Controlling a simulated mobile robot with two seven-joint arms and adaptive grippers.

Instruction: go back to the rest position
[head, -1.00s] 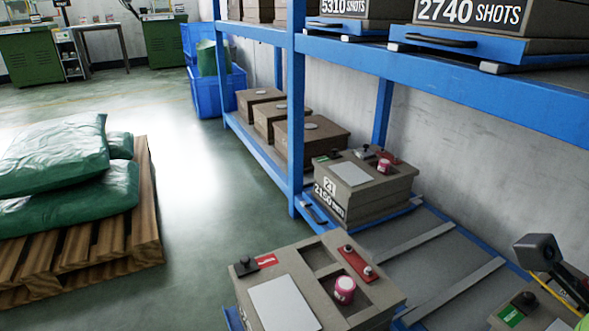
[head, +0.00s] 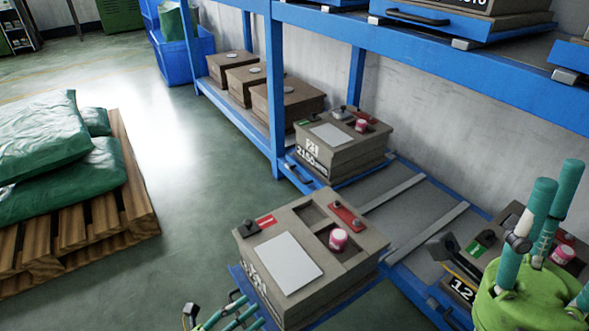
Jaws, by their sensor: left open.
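My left gripper (head: 250,309) shows at the bottom edge, left of centre, with green and teal parts. It is open, with nothing seen between its fingers, and is just in front of the near brown mould box. My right gripper (head: 541,215), green with teal parts, is large at the right edge, in front of the shelf. The picture does not show clearly whether it is open or shut. Much of both arms is out of view.
A near brown box (head: 341,266) with a pink knob juts from the blue rack (head: 277,110). Another box (head: 347,158) stands behind it. A partly hidden box (head: 514,218) is beside my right gripper. A pallet (head: 131,185) with green sacks stands left; floor between is clear.

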